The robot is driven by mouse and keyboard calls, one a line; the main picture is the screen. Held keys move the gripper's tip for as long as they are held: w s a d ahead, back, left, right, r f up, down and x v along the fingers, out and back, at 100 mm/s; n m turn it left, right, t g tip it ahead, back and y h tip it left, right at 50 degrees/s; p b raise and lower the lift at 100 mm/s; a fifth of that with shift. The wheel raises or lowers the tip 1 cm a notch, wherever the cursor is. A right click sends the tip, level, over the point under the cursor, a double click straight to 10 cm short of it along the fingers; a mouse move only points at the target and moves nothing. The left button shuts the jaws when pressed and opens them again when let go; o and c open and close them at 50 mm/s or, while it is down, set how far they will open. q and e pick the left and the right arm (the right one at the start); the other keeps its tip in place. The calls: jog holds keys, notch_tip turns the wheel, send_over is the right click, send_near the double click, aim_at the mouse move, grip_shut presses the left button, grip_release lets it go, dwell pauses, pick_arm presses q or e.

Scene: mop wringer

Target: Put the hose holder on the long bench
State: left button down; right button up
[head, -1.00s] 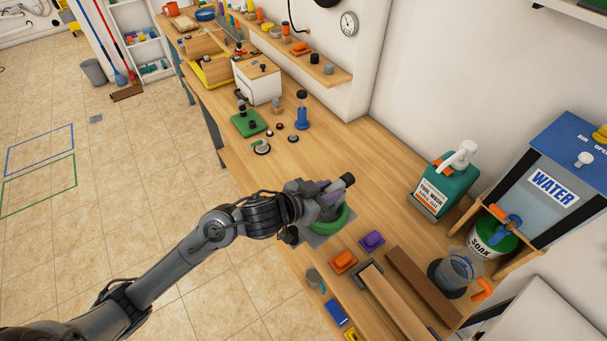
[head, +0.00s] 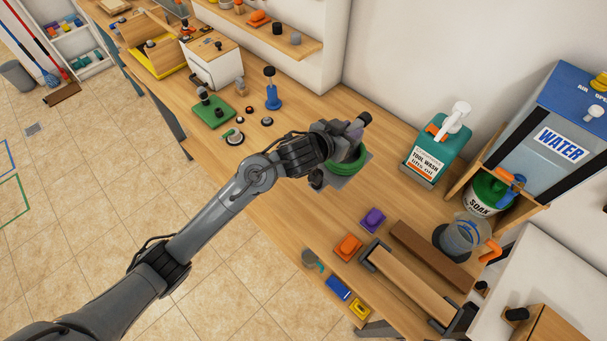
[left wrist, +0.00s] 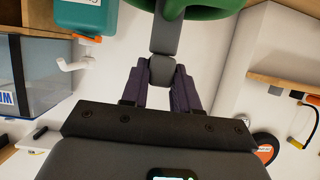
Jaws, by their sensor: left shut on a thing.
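The hose holder shows in the head view as a green hose ring (head: 350,166) with a grey flat base (head: 357,181) under it. My left gripper (head: 340,140) is shut on its grey upright. In the left wrist view, the dark fingers (left wrist: 161,85) close on this grey upright (left wrist: 164,35), with the green hose (left wrist: 200,8) beyond. The arm and gripper hide part of the holder. It is over the wooden long bench (head: 310,215); I cannot tell whether its base touches the top. My right gripper is not in view.
A purple block (head: 373,219) and an orange block (head: 347,246) lie nearer the front edge. A teal tool wash jug (head: 432,155) stands to the right. A green board (head: 213,112) and a blue-based tool (head: 272,92) are to the left. Bare bench lies around the holder.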

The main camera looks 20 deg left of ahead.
pick_arm(q)
jog(key=shift+w+d+r, duration=0.25)
jog(key=shift+w+d, duration=0.2)
jog(key=shift+d, duration=0.1)
jog(key=shift+w+d+r, duration=0.25)
jog(key=shift+w+d, duration=0.15)
jog(key=shift+d, duration=0.15)
jog(key=s+a+f, duration=0.1)
jog(key=a+f, duration=0.9)
jog(key=a, duration=0.1)
jog(key=shift+s+f+p, duration=0.35)
jog(key=shift+s, duration=0.05)
jog(key=c, duration=0.8)
grip_release()
jog(key=shift+f, duration=0.2)
jog(key=shift+c, duration=0.2)
